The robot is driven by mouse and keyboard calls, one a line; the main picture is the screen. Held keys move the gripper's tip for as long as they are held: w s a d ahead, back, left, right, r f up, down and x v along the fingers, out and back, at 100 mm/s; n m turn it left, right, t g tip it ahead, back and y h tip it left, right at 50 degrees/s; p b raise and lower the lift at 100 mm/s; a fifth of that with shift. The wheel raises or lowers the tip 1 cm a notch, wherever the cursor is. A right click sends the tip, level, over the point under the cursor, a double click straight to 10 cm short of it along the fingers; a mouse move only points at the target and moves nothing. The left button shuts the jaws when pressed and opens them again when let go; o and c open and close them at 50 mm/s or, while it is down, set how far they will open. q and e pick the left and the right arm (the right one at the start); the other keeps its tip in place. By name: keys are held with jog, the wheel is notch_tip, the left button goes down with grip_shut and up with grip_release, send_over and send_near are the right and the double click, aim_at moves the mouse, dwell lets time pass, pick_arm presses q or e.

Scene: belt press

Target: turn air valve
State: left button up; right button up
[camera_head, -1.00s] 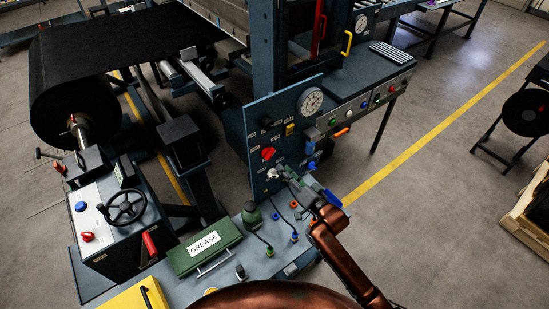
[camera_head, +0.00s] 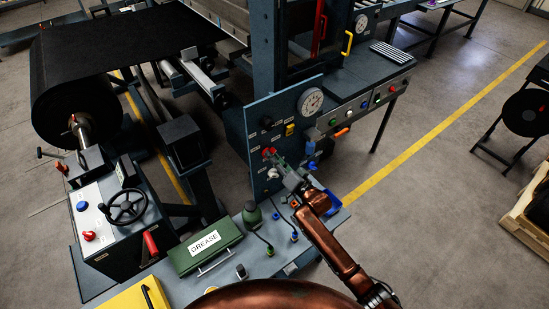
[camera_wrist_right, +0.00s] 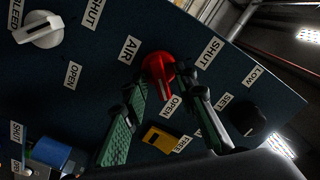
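The air valve is a red knob (camera_head: 268,151) on the blue upright panel (camera_head: 256,185). In the right wrist view the red knob (camera_wrist_right: 157,67) sits beside an AIR label, with SHUT and OPEN labels around it. Its grip bar points down in that picture, towards OPEN. My right gripper (camera_head: 277,161) is in front of the knob and partly covers it in the head view. Its green-padded fingers (camera_wrist_right: 168,85) are apart, one on each side of the grip bar. I cannot tell whether they touch it. My left gripper is not in view.
A gauge (camera_head: 310,101) is above.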

grip_shut()
jog(key=shift+d, duration=0.1)
jog(key=shift+n, duration=0.4)
jog(key=n, duration=1.7)
jog(key=shift+s+a+f+b, duration=0.1)
jog(key=shift+s+a+b, duration=0.1)
jog(key=shift+a+b, duration=0.15)
dwell(0.4)
